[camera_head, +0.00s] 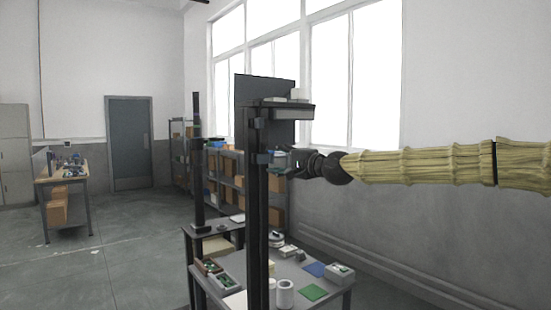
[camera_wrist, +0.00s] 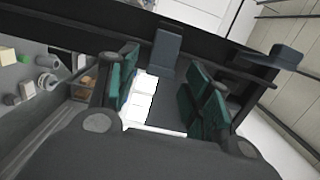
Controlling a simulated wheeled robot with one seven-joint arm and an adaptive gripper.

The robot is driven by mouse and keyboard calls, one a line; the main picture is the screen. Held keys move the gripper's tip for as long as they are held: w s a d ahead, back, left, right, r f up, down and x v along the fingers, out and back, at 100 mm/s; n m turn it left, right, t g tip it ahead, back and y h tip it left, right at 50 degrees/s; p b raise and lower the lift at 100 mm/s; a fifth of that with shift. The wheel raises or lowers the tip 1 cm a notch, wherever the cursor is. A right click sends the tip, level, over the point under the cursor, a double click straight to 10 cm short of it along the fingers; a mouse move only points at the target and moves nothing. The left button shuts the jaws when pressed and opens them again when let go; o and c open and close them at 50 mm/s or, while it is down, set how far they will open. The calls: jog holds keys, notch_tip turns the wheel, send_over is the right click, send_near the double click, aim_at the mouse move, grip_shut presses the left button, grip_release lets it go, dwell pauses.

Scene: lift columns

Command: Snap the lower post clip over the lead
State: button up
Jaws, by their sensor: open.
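A dark upright post (camera_head: 256,215) stands at the table in the head view. Its upper clip (camera_head: 259,123) is a small grey block under the top shelf, and the lower clip (camera_head: 262,158) sits below it, close to my gripper (camera_head: 280,160). In the wrist view the post (camera_wrist: 90,22) crosses the top, with a grey clip block (camera_wrist: 168,48) on it, ahead of and between the fingers. My gripper (camera_wrist: 164,75) is open, its green-padded fingers apart with nothing seen held. Another grey block (camera_wrist: 286,56) sits farther right along the post. I cannot make out the lead.
A shelf (camera_head: 280,110) and dark panel (camera_head: 265,88) top the post. A second dark post (camera_head: 198,180) stands left. Open floor (camera_head: 130,260) lies farther left.

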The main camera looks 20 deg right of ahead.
jog(key=shift+w+a, duration=0.2)
jog(key=shift+w, duration=0.2)
jog(key=shift+c, duration=0.2)
jog(key=c, duration=1)
jog(key=shift+o, duration=0.2)
jog(key=shift+w+f+y+b, duration=0.15)
jog(key=shift+f+y+b, duration=0.15)
jog(key=shift+b, duration=0.15)
jog(key=shift+n+g+y, duration=0.3)
jog(key=shift+w+r+n+g+y+b, duration=0.1)
jog(key=shift+w+n+g+y+b, duration=0.35)
jog(key=shift+n+g+y+b, duration=0.75)
jog(key=shift+m+t, duration=0.3)
jog(key=shift+t, duration=0.2)
